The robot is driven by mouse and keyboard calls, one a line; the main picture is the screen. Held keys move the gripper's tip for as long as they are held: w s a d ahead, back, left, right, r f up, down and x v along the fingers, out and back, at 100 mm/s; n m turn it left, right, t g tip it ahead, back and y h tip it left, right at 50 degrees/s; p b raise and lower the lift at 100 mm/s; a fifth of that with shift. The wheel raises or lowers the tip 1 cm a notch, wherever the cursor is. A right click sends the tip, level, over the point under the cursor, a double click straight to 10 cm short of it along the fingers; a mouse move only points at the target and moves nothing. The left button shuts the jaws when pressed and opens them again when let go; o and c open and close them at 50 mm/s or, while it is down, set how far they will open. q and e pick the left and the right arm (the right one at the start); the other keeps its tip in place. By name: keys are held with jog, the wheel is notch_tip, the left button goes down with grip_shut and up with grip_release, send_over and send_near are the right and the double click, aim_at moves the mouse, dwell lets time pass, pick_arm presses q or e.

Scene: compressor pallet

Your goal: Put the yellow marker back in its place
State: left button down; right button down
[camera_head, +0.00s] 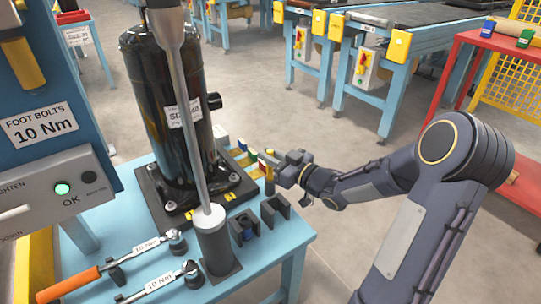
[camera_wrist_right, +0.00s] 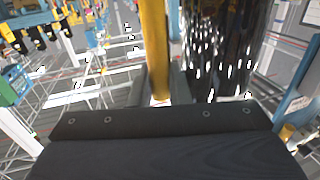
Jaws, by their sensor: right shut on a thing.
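My right gripper (camera_head: 277,170) is at the far right corner of the blue table, beside the dark holder blocks. It is shut on the yellow marker (camera_wrist_right: 155,45), which stands upright between the fingers in the right wrist view. I cannot tell whether the marker touches anything below. My left gripper is not in view.
A black compressor (camera_head: 165,100) stands on a dark base left of the gripper. A grey post with a white top (camera_head: 210,220) and torque wrenches (camera_head: 150,285) occupy the table's front.

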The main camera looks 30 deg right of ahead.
jog(key=shift+f+b, duration=0.75)
jog(key=shift+f, duration=0.25)
jog(key=c, duration=1.3)
grip_release()
jog(key=p+v, duration=0.2)
jog(key=v, duration=0.5)
jog(key=shift+s+d, duration=0.15)
jog(key=shift+s, duration=0.25)
